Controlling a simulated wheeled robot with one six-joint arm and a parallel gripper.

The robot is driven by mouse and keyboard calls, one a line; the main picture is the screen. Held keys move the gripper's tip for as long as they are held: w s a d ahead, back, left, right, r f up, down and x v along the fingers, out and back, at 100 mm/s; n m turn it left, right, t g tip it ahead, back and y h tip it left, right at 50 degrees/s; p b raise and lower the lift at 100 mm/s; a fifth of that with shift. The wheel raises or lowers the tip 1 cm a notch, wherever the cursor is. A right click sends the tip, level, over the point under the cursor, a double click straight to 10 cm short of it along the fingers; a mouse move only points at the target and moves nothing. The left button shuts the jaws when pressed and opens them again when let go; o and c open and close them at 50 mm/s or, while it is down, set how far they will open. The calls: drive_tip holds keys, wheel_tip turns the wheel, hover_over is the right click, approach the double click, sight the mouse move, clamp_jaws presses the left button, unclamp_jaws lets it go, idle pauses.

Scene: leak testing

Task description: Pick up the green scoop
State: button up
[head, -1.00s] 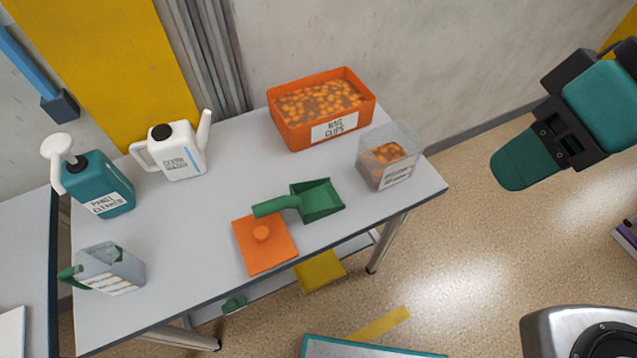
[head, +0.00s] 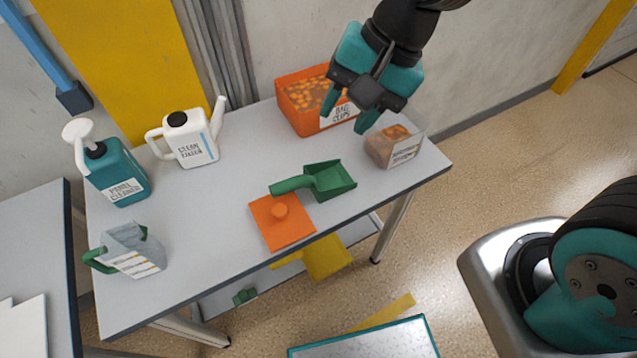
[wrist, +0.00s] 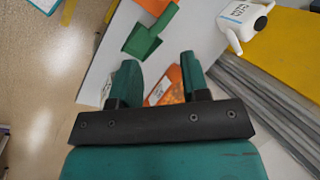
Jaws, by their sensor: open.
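The green scoop (head: 316,181) lies on the grey table with its handle pointing left. The handle is just beyond the orange lid (head: 283,222), beside or over its far edge. The scoop also shows in the wrist view (wrist: 148,34), past my fingertips. My gripper (head: 345,109) is open and empty. It is above the far right part of the table, in front of the orange bin (head: 297,104) and higher than the scoop. In the wrist view my two fingers (wrist: 160,72) are spread apart, with the scoop beyond them.
A clear box of orange pieces (head: 392,150) stands near the right edge. A white watering can (head: 187,140), a teal bottle (head: 118,176) and a grey jug (head: 133,251) stand at the left. The table middle, left of the scoop, is clear.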

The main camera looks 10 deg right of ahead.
drive_tip(key=w+a+f+m, duration=0.2)
drive_tip(key=w+f+m, duration=0.4)
drive_tip(key=f+m, duration=0.35)
approach(291, 182)
drive_tip(key=shift+m, duration=0.35)
drive_tip(key=x, duration=0.5)
drive_tip(key=shift+a+p, duration=0.3)
drive_tip(key=shift+d+p+x, duration=0.15)
drive_tip(key=shift+p+x, duration=0.25)
drive_tip(key=shift+x, duration=1.15)
drive_tip(key=shift+d+p+x, duration=0.15)
drive_tip(key=shift+p+x, duration=0.2)
drive_tip(key=shift+x, duration=1.2)
clamp_jaws()
wheel_tip(291, 182, up, 20)
drive_tip(key=b, duration=0.1)
drive_tip(key=shift+b, duration=0.4)
